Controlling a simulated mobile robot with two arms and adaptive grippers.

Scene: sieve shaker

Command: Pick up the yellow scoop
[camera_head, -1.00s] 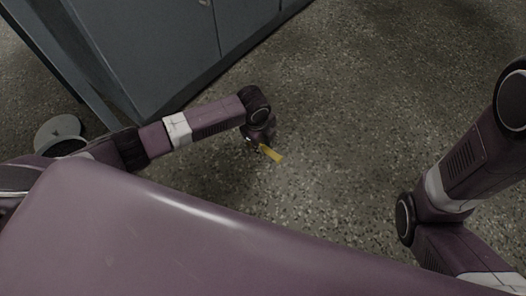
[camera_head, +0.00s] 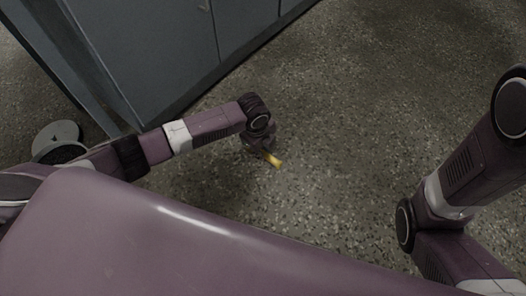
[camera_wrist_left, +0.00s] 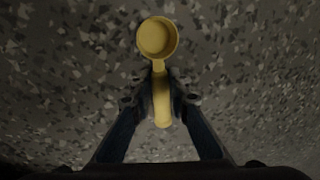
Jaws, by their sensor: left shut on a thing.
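The yellow scoop (camera_wrist_left: 157,39) shows in the left wrist view with its round bowl at the top and its handle running down between the fingers. My left gripper (camera_wrist_left: 161,98) is shut on the handle, one finger on each side. In the head view the scoop (camera_head: 273,159) is a small yellow piece below the left wrist. My left gripper (camera_head: 262,148) is mostly hidden there by the wrist. My right arm is at the right of the head view, but its gripper is out of the picture.
Speckled floor (camera_head: 340,150) lies open around the left gripper and to its right. A grey-blue cabinet (camera_head: 165,50) stands at the upper left, behind the left arm. A round pale object (camera_head: 57,136) is at the far left, partly hidden by my arm.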

